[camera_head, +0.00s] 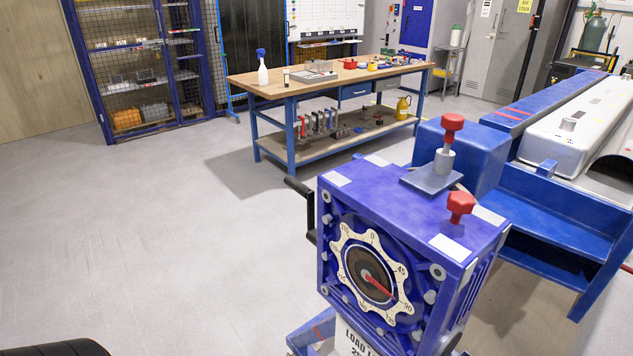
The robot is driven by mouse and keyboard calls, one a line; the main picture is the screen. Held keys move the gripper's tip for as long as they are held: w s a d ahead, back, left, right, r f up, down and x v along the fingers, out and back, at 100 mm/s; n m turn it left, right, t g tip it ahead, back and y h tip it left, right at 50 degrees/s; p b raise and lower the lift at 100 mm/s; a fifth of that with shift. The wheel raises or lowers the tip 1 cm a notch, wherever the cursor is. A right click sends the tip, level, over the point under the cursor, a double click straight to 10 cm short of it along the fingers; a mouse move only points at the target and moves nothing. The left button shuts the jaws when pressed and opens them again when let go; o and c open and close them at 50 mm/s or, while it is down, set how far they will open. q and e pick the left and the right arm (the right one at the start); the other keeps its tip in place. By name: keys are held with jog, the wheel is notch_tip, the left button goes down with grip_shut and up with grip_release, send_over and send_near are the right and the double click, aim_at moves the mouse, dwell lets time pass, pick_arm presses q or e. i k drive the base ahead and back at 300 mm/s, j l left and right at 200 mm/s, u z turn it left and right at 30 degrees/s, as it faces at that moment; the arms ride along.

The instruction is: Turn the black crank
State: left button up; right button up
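The black crank (302,190) sticks out from the left side of a blue gearbox-like jig (395,200). Its handle points up and to the left, and its lower part runs down beside the housing. The jig's front has a cream toothed dial (344,248) with numbers and a red pointer (380,287) aimed to the lower right, near the 90 mark. Neither gripper shows in the head view, and nothing is seen touching the crank.
Two red knobs (452,122) (460,203) stand on top of the jig. A blue and white machine (570,200) adjoins it at right. A workbench (330,82) with tools stands behind. A dark rounded object (60,349) shows at the bottom left. The floor left of the crank is clear.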

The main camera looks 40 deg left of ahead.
aim_at(305, 191)
jog(key=i+j+z, duration=0.15)
jog(key=j, duration=0.45)
jog(key=j+z, duration=0.1)
jog(key=j, duration=0.5)
jog(key=i+j+z, duration=0.15)
jog(key=j, duration=0.45)
